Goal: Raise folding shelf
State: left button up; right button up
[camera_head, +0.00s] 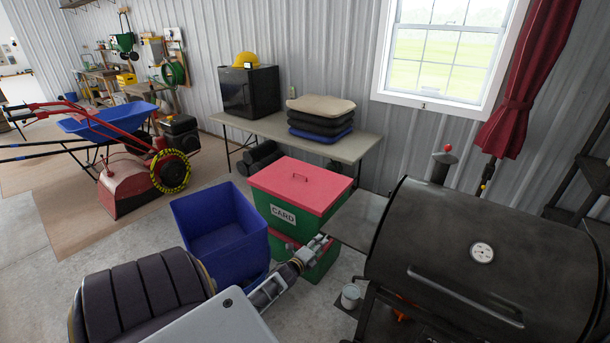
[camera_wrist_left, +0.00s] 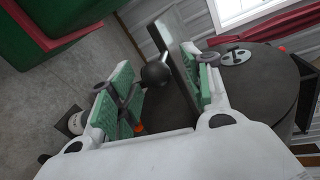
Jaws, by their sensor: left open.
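The folding shelf (camera_head: 352,222) is a flat grey panel on the left side of the black barrel grill (camera_head: 480,265). In the head view it sticks out from the grill and looks roughly level; its exact tilt is hard to tell. My left gripper (camera_head: 318,246) is at the shelf's near left corner. In the left wrist view the open gripper (camera_wrist_left: 153,95) has green-padded fingers spread apart. The shelf (camera_wrist_left: 172,45) shows there nearly edge-on, beyond and close to the right-hand finger; contact cannot be told. My right gripper is out of view.
A green bin with red lid (camera_head: 300,187) and a blue bin (camera_head: 218,225) stand close to my left arm. A small metal bucket (camera_head: 350,296) hangs below the shelf. A table (camera_head: 345,147) with cushions stands behind. Open floor (camera_head: 30,270) lies at left.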

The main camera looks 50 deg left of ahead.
pick_arm(q)
jog(key=v, duration=1)
jog(key=shift+r, duration=0.15)
dwell(0.9)
